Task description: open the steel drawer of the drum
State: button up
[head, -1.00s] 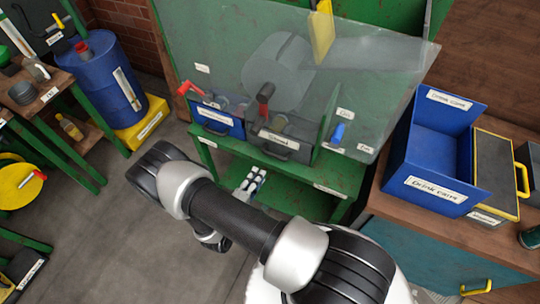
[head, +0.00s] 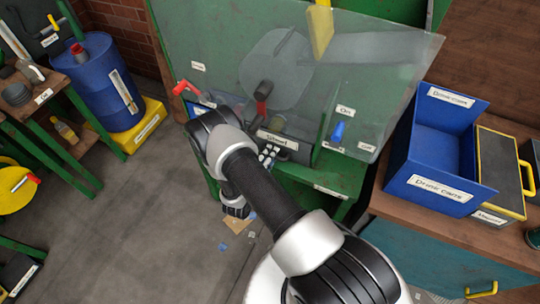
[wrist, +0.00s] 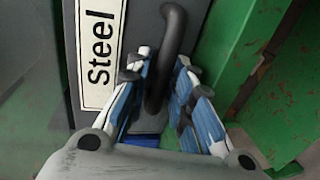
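The steel drawer is dark grey with a white label reading "Steel" (wrist: 98,50); in the head view its front (head: 285,140) sits in the green bench under the clear guard, and looks shut. Its dark bar handle (wrist: 160,65) stands out from the front. My gripper (wrist: 165,85) has blue-and-white fingers, one on each side of the handle, with narrow gaps beside it; it appears open around the bar. In the head view my gripper (head: 268,154) is at the drawer front, and my arm hides the handle's lower part.
A clear guard (head: 350,80) slopes above the drawers. A red-handled lever (head: 186,88) is at the left, and a blue knob (head: 338,132) at the right. A blue bin (head: 440,190) stands on the right bench. Small scraps (head: 238,226) lie on the floor.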

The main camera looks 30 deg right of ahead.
jog(key=shift+c, duration=0.2)
grip_shut()
jog(key=shift+s+a, duration=0.1)
jog(key=shift+a, duration=0.05)
jog(key=f+v, duration=0.2)
jog(key=v, duration=0.9)
jog(key=a+f+v, duration=0.1)
jog(key=f+v, duration=0.1)
jog(key=v, duration=0.9)
jog(key=shift+s+f+p, duration=0.25)
jog(key=shift+f+p, duration=0.05)
jog(key=shift+p, duration=0.05)
jog(key=shift+d, duration=0.1)
jog(key=shift+o, duration=0.2)
grip_release()
